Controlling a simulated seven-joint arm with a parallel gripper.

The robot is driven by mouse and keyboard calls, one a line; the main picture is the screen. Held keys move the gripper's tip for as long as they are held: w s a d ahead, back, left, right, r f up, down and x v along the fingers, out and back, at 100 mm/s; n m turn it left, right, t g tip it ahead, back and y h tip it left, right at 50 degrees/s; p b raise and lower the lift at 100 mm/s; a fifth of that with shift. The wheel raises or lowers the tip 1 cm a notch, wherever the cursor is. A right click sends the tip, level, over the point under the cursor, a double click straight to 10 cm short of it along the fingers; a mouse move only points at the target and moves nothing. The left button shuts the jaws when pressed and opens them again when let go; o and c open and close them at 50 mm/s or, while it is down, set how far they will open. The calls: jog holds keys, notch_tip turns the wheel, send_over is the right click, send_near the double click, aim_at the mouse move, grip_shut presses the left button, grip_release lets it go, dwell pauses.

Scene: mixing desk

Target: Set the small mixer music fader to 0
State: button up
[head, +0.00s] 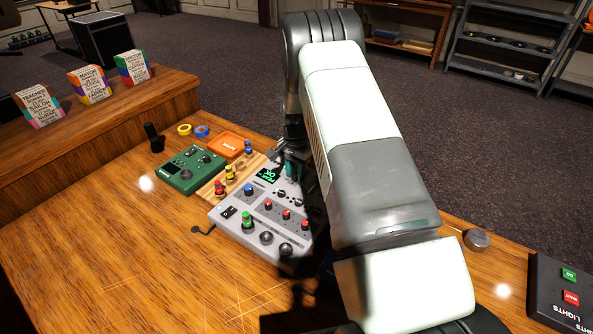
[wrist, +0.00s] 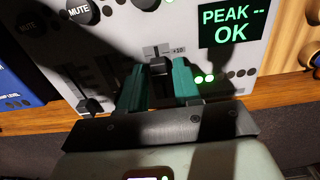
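The small grey mixer (head: 235,222) lies on the wooden desk, with coloured knobs and a green "PEAK -- OK" display (wrist: 229,25). In the wrist view, a dark fader cap (wrist: 158,67) sits in a short slot with a "+10" mark beside its upper end. My gripper (wrist: 159,82) has its two teal fingers on either side of this cap, close to it; I cannot tell whether they press on it. A second dark fader (wrist: 90,106) is left of the fingers. The fader names are unreadable in shadow. In the head view, my arm hides part of the mixer.
Two MUTE buttons (wrist: 83,11) and green lights (wrist: 204,79) are near the fingers. A green device (head: 190,170) and a wooden block with coloured knobs (head: 214,189) stand left of the mixer. A black box with buttons (head: 545,290) is far right. The front left desk is clear.

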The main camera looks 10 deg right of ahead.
jog(key=shift+o, duration=0.8)
notch_tip(320, 180, up, 11)
jog(key=shift+f, duration=0.1)
notch_tip(320, 180, up, 15)
jog(key=n+t, duration=0.1)
jog(key=n, duration=0.1)
send_over(296, 174)
jog(key=s, duration=0.6)
jog(key=s+a+r+n+t, duration=0.1)
jog(key=s+r+n+t, duration=0.1)
jog(key=s+r, duration=0.7)
jog(key=s+r+n+t, duration=0.1)
jog(key=s+r+n, duration=0.1)
jog(key=s, duration=0.9)
jog(key=s+r+n+t, duration=0.1)
jog(key=s+r+n, duration=0.1)
jog(key=s, duration=1)
jog(key=shift+a+r+n+t, duration=0.3)
jog(key=shift+a+r+n, duration=0.05)
jog(key=shift+n, duration=0.35)
